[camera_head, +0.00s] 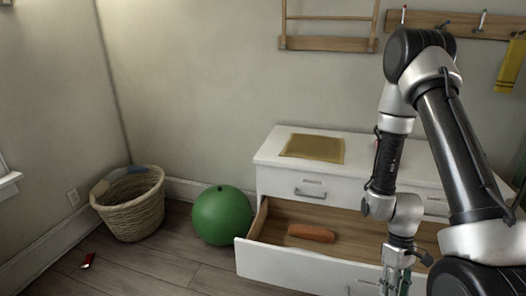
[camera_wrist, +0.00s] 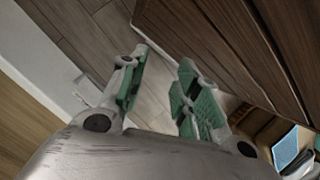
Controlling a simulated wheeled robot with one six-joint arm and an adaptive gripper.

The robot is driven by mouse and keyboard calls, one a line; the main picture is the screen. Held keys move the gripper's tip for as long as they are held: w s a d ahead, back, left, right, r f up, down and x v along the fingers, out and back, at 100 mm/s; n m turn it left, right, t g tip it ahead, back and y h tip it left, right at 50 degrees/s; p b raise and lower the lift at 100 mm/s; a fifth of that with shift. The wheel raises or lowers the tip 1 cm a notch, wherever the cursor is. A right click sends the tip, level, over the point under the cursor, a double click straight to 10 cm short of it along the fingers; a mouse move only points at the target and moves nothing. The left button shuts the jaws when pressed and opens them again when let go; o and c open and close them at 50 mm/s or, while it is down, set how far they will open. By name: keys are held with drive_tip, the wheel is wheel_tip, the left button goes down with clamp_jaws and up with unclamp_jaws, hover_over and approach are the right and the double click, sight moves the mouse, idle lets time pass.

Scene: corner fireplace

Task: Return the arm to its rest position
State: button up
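My gripper (camera_head: 396,277) hangs fingers down at the end of my bent arm, in front of the open drawer (camera_head: 285,265) of a white dresser. In the wrist view my gripper (camera_wrist: 162,68) shows two fingers with green pads set apart, with only grey wood floor seen between them. It holds nothing. In the head view its fingertips are cut off by the lower edge. An orange-brown oblong thing (camera_head: 311,233) lies in the drawer, left of my gripper and apart from it.
The white dresser (camera_head: 270,152) carries a tan mat (camera_head: 313,148). A green ball (camera_head: 222,215) and a wicker basket (camera_head: 132,208) stand on the floor to the left. A small red thing (camera_head: 87,261) lies near the left wall. A peg rail (camera_head: 440,24) hangs behind my arm.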

drive_tip(key=s+r+m+t, duration=0.2)
drive_tip(key=r+t, duration=0.2)
drive_tip(key=r, duration=1.6)
drive_tip(key=s+r+m+t, duration=0.2)
drive_tip(key=r+t, duration=0.2)
drive_tip(key=r, duration=1.7)
drive_tip(key=shift+s+a+m+t, duration=0.35)
drive_tip(key=shift+s+m+t, duration=0.05)
